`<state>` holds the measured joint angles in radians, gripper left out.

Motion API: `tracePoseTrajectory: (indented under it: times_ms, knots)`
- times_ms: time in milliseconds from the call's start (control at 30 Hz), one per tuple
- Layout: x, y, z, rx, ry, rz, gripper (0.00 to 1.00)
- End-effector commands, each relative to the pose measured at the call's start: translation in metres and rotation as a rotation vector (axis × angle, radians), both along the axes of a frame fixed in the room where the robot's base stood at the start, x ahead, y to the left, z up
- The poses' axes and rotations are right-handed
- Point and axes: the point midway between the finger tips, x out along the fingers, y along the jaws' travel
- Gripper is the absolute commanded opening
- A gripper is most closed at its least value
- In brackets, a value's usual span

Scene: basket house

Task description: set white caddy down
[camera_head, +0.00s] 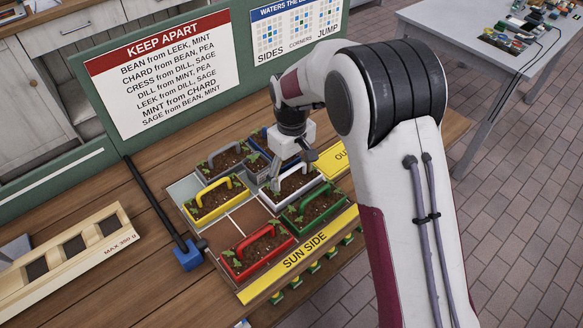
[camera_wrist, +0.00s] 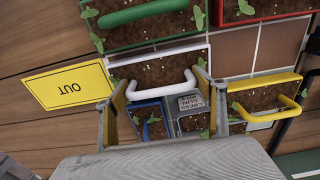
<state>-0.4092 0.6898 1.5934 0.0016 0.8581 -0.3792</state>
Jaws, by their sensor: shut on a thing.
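The white caddy (camera_head: 301,197), soil-filled with seedlings, is upright in the planting tray, between the yellow caddy (camera_head: 215,204) and the green caddy (camera_head: 318,212). My gripper (camera_head: 291,165) is over it. In the wrist view my gripper (camera_wrist: 162,88) has a finger at each end of the white handle and is shut on it. The white caddy's rim (camera_wrist: 160,54) also shows there. I cannot tell whether its base touches the tray. The blue caddy (camera_wrist: 150,120) lies beside it, partly hidden by my gripper in the head view.
The red caddy (camera_head: 257,253) stands at the tray's front, and the grey caddy (camera_head: 225,158) at its back. A bare tile (camera_head: 226,226) lies among them. A yellow OUT card (camera_wrist: 70,86) is beside the tray. A black bar with a blue end (camera_head: 188,256) lies left. The rule board (camera_head: 165,75) stands behind.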

Motion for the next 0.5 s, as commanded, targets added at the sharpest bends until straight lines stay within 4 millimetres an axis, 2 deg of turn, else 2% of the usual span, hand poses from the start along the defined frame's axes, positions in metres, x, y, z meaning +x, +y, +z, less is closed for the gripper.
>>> tracePoseTrajectory:
  times_ms: [500]
  knots:
    - [0.0006,0.0003,-0.0044,0.001,-0.002,0.0,0.41]
